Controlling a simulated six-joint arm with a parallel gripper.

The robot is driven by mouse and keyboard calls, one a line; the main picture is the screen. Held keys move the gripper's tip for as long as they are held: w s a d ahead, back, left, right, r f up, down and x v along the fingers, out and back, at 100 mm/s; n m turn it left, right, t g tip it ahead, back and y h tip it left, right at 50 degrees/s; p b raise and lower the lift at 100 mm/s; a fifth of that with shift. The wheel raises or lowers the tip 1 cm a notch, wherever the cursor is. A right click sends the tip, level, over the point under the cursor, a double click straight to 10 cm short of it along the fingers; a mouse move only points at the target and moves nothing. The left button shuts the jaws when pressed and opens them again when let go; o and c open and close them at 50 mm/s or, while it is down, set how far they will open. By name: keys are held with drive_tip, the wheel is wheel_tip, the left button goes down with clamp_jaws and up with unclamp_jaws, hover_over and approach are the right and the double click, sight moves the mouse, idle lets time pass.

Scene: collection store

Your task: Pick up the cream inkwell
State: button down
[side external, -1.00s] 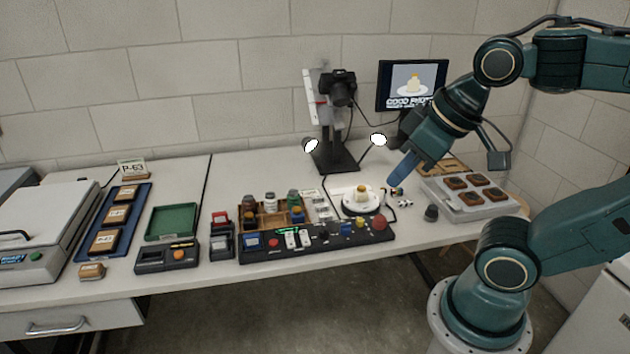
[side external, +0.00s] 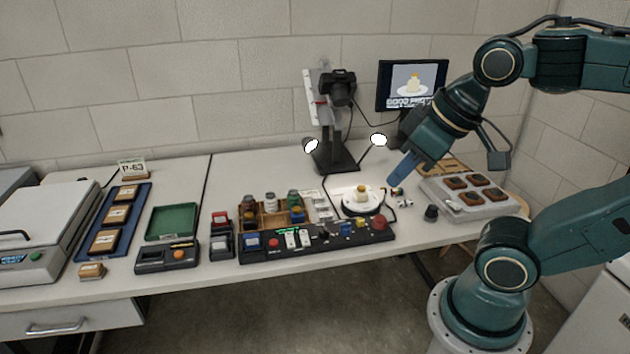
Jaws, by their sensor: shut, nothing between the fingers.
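The cream inkwell (side external: 362,193) with a yellowish top stands upright on a round white turntable (side external: 352,207), under the camera stand. My gripper (side external: 395,184) points down, just right of the turntable and apart from the inkwell. Its blue fingers are shut with nothing held. Small dark and coloured items lie right by the fingertips; what they are is too small to tell. The monitor (side external: 412,80) shows a picture of the inkwell with text beneath it.
A camera stand (side external: 335,155) with lamps rises behind the turntable. A control panel (side external: 317,235) lies in front. A wooden rack of bottles (side external: 270,222) is to the left. A grey tray with brown blocks (side external: 474,207) and a dark knob-like piece (side external: 431,213) are to the right.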

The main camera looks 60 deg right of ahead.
idle(0.3)
drive_tip(key=c, duration=0.8)
unclamp_jaws()
drive_tip(key=shift+c, duration=0.2)
